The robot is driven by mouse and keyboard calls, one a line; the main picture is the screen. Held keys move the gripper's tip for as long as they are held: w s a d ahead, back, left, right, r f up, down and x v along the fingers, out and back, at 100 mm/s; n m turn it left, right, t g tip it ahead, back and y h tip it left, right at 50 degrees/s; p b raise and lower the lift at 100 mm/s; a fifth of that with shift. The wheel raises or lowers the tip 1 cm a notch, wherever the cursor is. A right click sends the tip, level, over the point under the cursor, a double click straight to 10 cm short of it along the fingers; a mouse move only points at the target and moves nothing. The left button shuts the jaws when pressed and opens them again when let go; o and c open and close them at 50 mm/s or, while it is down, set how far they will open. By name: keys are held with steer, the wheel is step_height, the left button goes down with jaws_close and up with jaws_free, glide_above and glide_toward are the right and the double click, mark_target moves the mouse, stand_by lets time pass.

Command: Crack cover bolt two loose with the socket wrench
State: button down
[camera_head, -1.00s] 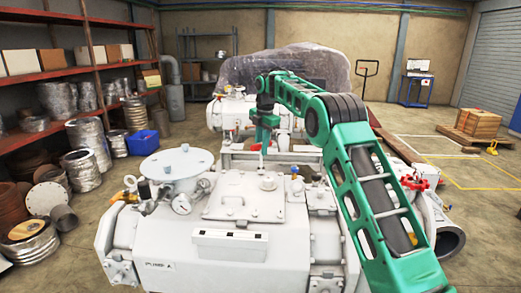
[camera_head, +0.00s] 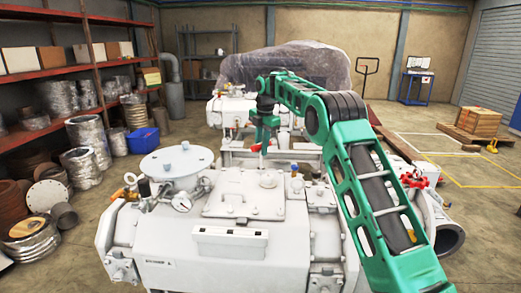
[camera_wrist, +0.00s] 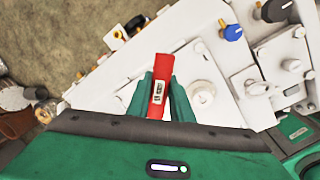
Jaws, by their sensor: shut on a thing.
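My gripper (camera_wrist: 160,95) is shut on a red socket wrench (camera_wrist: 159,85). Its red body with a white label shows between my green fingers in the wrist view. In the head view my gripper (camera_head: 266,127) points down above the far side of the grey pump (camera_head: 150,240). The square cover plate (camera_head: 243,200) with a handle and corner bolts lies on the pump's top, nearer than my gripper. The wrench's working end is hard to make out, and I cannot tell whether it touches a bolt. I cannot tell which bolt is number two.
A round flange (camera_head: 177,162) and a pressure gauge (camera_head: 181,202) stand on the pump's left. A white box (camera_head: 230,242) sits on its front edge. Red valve handles (camera_head: 414,180) are at right. Shelves (camera_head: 80,70) line the left wall. The floor at right is mostly open.

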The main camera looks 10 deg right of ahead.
steer(key=n, duration=0.2)
steer(key=shift+w+n, duration=0.2)
steer(key=shift+n, duration=0.1)
steer(key=shift+r, duration=2.55)
